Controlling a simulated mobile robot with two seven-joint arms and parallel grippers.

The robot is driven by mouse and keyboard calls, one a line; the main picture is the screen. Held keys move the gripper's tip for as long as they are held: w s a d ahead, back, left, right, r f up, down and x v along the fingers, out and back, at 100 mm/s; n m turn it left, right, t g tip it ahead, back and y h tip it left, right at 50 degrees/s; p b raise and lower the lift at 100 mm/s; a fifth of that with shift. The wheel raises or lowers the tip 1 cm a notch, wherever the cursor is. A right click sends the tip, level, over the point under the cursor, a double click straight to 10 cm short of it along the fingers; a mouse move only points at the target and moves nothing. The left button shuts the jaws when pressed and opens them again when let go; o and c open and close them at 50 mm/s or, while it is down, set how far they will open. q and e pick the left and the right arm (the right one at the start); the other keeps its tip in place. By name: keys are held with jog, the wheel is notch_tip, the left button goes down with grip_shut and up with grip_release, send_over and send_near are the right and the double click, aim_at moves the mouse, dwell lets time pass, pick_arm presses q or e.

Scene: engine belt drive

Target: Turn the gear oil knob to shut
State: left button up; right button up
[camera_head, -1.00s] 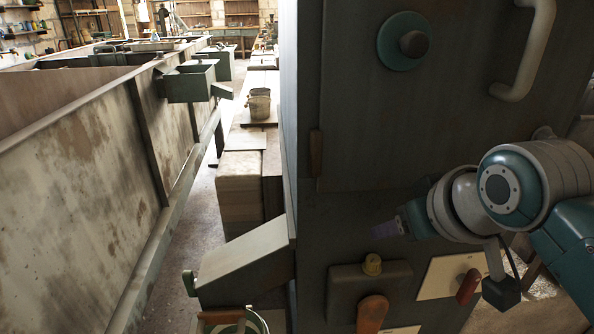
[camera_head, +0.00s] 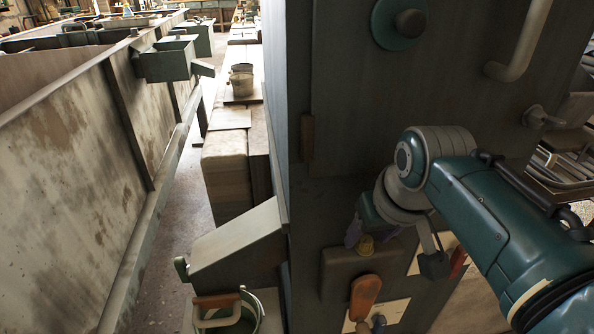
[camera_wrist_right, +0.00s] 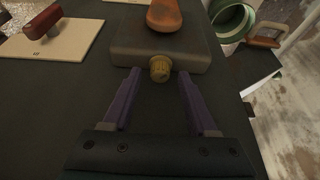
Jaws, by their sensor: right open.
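A small ribbed yellow knob (camera_head: 365,247) sits on a dark block (camera_head: 345,272) on the cabinet front. I cannot read any label, so I take it as the gear oil knob. It also shows in the right wrist view (camera_wrist_right: 160,70). My right gripper (camera_head: 358,237) is open at the knob. In the wrist view its purple fingers (camera_wrist_right: 159,78) stand one on each side of the knob, with gaps between, not closed on it. The head view hides part of the fingers behind my wrist. My left gripper is not in view.
An orange handle (camera_head: 365,293) sits just below the knob on the same block. A red handle (camera_head: 458,262) on a pale plate is to the right. A sloped metal box (camera_head: 235,245) and a green bucket (camera_head: 240,320) are at the lower left.

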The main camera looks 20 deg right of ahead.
jog(key=shift+w+f, duration=0.1)
jog(key=shift+f, duration=0.1)
grip_shut()
dwell(0.4)
